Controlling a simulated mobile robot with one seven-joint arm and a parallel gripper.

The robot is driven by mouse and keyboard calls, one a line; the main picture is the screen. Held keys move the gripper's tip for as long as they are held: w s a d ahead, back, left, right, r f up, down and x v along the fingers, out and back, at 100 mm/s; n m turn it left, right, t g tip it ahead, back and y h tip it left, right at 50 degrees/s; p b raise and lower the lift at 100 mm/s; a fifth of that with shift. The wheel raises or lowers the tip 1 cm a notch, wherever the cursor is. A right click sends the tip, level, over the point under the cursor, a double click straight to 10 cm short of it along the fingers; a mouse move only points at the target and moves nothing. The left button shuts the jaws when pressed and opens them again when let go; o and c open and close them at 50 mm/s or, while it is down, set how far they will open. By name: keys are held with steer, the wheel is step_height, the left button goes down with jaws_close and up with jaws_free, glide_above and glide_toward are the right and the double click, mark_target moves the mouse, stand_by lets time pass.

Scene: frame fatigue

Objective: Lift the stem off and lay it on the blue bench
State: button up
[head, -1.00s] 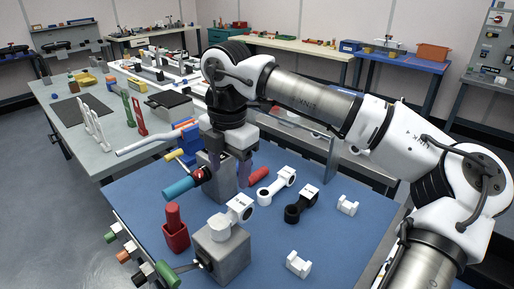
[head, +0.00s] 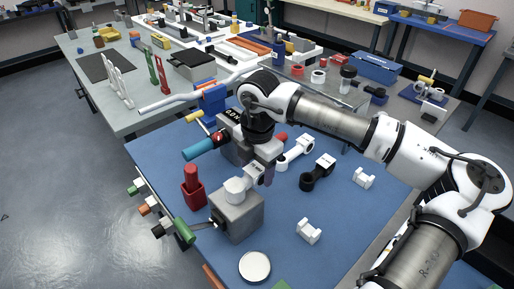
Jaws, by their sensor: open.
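A white stem (head: 236,188) sits on top of a grey block (head: 238,219) near the front left of the blue bench (head: 285,222). Its ringed end points up and right, towards my gripper. My gripper (head: 262,175) points down just behind and to the right of the stem, with its fingers open and close to the ringed end. One finger is partly hidden, and I cannot tell whether it touches the stem. Another white stem (head: 297,150) and a black stem (head: 318,173) lie on the bench to the right.
A red holder (head: 193,192) stands left of the block. A teal-handled tool (head: 199,148) juts from a rear grey block. White V-shaped rests (head: 309,231) (head: 363,178) and a round white dish (head: 255,266) are on the bench. Its right front is mostly clear.

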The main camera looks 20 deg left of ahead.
steer(key=shift+f, duration=0.95)
steer(key=c, duration=1.1)
steer(key=shift+r, duration=0.1)
steer(key=shift+c, duration=0.2)
steer(key=shift+r, duration=0.1)
steer(key=shift+r+p, duration=1.05)
steer(key=shift+r, duration=1.4)
steer(key=shift+r+p, duration=0.6)
steer(key=shift+r, duration=1.4)
